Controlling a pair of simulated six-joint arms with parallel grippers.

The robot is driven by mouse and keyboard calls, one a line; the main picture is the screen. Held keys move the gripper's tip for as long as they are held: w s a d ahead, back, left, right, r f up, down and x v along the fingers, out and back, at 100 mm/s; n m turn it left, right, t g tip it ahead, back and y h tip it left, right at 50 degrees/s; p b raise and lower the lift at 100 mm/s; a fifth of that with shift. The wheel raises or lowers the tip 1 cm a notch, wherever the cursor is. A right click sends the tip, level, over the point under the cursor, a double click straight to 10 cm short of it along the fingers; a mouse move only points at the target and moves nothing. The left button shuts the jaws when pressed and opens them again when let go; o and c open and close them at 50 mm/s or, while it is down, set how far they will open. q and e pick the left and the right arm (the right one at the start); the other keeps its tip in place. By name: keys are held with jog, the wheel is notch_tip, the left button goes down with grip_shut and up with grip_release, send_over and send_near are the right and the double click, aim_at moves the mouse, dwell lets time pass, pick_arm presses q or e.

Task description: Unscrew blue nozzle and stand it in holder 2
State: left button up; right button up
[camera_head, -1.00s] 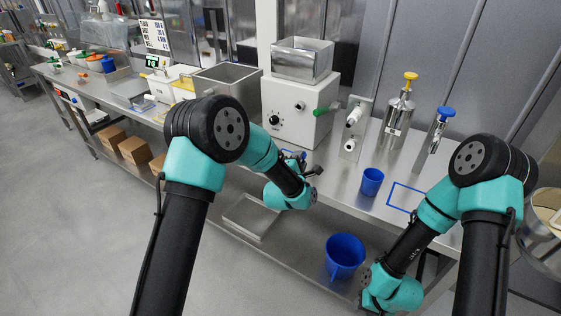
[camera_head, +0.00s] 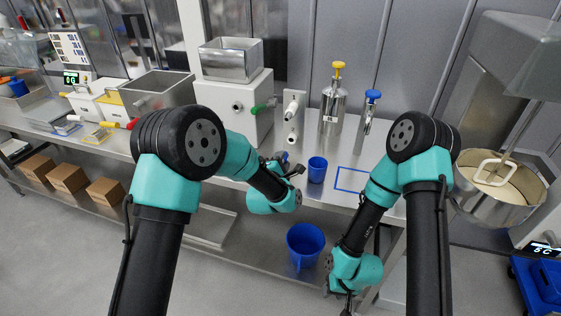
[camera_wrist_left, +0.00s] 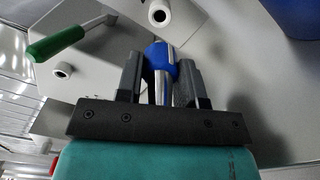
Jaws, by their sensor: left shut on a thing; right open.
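My left gripper (camera_head: 292,168) is above the bench in front of the white machine (camera_head: 235,112). In the left wrist view its jaws (camera_wrist_left: 160,82) are shut on the blue nozzle (camera_wrist_left: 160,52), which has a blue collar and a silver tube. The nozzle is apart from the machine's white outlet (camera_wrist_left: 62,70). A holder plate (camera_head: 295,98) with two white pegs stands right of the machine. A white peg (camera_wrist_left: 159,13) shows just beyond the nozzle. I cannot read any holder number. My right gripper (camera_head: 345,300) is low at the bench's front, open and partly hidden.
A blue cup (camera_head: 317,169) stands on the bench right of my left gripper, by a blue outlined square (camera_head: 351,180). A blue jug (camera_head: 304,243) stands on the lower shelf. Yellow-topped (camera_head: 334,98) and blue-topped (camera_head: 368,112) dispensers stand behind. A mixer bowl (camera_head: 498,200) is at right.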

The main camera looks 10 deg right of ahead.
pick_arm(q)
jog(key=shift+x, duration=2.95)
jog(key=shift+x, duration=1.45)
dwell(0.6)
jog(key=o, duration=1.3)
jog(key=shift+s, duration=0.1)
dwell(0.4)
jog(key=shift+v, duration=3.4)
